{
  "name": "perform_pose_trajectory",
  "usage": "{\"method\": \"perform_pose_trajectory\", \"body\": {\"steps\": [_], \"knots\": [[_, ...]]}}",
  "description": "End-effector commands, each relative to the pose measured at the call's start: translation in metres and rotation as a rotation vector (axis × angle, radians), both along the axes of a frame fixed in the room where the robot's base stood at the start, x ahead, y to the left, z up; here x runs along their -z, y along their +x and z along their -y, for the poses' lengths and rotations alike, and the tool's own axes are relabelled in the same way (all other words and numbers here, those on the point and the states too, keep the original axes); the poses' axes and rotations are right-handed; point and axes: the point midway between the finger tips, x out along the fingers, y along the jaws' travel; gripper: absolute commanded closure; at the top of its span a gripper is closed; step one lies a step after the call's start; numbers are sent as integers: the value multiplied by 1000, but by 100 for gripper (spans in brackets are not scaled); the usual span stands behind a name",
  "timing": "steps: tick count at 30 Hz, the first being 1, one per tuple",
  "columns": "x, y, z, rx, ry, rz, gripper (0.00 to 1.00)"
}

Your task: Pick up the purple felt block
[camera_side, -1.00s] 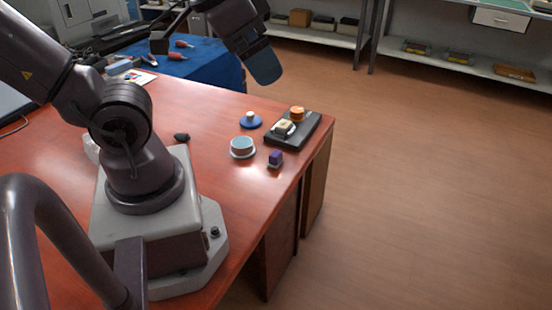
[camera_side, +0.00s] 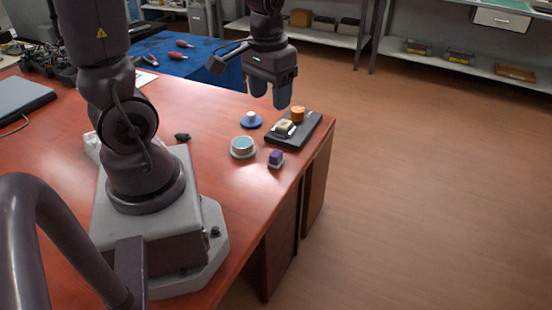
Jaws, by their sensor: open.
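The purple felt block (camera_side: 275,156) is a small dark cube near the table's right edge. It sits on a small light base (camera_side: 276,165). My gripper (camera_side: 270,99) is open and empty, pointing down. In the picture it is above the block, near the blue disc and the dark tray; its exact height over the table is hard to judge. Nothing hides the block.
A round white dish with a light blue top (camera_side: 243,147) stands left of the block. A blue disc with a pale knob (camera_side: 251,120) is behind it. A dark tray (camera_side: 309,131) holds an orange cylinder (camera_side: 298,114) and a cream block (camera_side: 284,127). The wooden table (camera_side: 216,182) is bare in front.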

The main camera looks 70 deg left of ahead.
Motion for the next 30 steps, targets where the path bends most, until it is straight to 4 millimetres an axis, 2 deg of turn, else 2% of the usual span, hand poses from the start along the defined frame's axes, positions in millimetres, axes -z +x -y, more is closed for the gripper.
{"method": "perform_pose_trajectory", "body": {"steps": [1,6,10,13,17,24,30], "knots": [[19,2,-13,-57,-18,-42,43],[69,8,-47,-209,-44,-105,43],[95,14,-64,-285,-43,-109,43],[98,29,-74,-324,-18,-55,43],[110,32,-75,-346,-10,-35,43],[155,31,-75,-345,-11,-37,43],[173,32,-75,-343,-9,-34,43]]}}
